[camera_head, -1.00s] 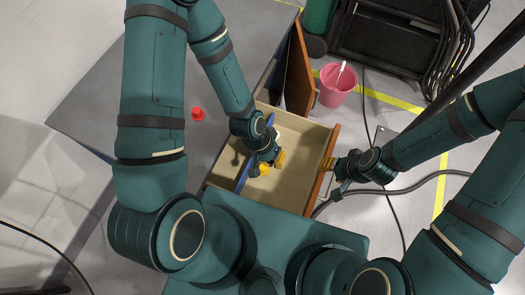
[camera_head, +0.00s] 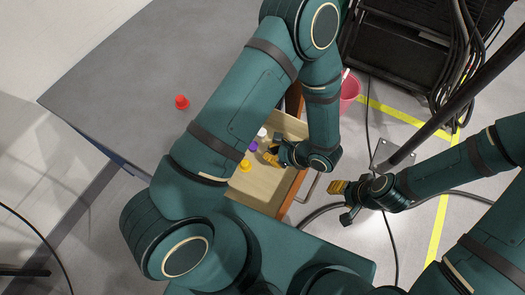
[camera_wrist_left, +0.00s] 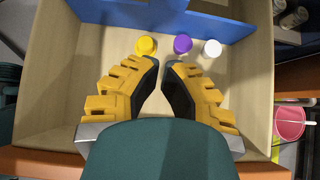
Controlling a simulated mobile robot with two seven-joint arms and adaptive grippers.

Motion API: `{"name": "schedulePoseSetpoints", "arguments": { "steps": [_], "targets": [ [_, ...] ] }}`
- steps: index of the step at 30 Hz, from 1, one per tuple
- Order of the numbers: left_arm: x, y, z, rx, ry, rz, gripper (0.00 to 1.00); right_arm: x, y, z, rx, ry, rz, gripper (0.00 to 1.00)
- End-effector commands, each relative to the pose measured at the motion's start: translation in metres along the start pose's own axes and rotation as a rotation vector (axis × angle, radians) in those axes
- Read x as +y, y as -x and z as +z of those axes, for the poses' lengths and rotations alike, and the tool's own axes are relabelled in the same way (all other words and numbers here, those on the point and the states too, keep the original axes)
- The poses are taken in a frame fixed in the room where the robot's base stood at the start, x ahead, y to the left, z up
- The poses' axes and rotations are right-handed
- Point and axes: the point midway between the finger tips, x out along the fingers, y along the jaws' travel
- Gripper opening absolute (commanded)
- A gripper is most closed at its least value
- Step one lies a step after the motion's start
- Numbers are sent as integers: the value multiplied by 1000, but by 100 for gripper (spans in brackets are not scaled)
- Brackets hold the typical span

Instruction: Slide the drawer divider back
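The blue drawer divider (camera_wrist_left: 160,20) stands across the far part of the open drawer (camera_wrist_left: 62,75) in the left wrist view. My left arm hides it in the head view. My left gripper (camera_head: 270,158) is over the drawer, on the drawer-front side of the divider and apart from it. In the left wrist view its fingertips (camera_wrist_left: 162,63) are almost together, with nothing between them. My right gripper (camera_head: 339,187) is outside the drawer, to the right of the drawer handle (camera_head: 312,181); its finger gap is unclear.
A yellow piece (camera_wrist_left: 145,46), a purple piece (camera_wrist_left: 182,43) and a white piece (camera_wrist_left: 212,48) stand in the drawer between divider and left gripper. A red piece (camera_head: 181,102) is on the grey top (camera_head: 130,80). A pink bucket (camera_head: 350,90) stands on the floor.

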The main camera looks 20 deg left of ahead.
Motion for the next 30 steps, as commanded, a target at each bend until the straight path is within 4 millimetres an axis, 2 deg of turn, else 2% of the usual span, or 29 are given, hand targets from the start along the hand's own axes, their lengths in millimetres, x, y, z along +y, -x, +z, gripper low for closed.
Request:
{"name": "schedulePoseSetpoints", "arguments": {
  "steps": [14,15,21,30],
  "targets": [
    [3,-92,-1,1,0,8,0,6,-16,-2,8,1,1,47],
    [2,-96,3,2,3,8,0,6,-16,-2,8,1,1,47],
    [2,-113,21,3,3,7,0,6,-17,-2,9,1,1,47],
    [2,-119,27,3,1,5,0,6,-17,-2,10,1,1,47]
  ]
}}
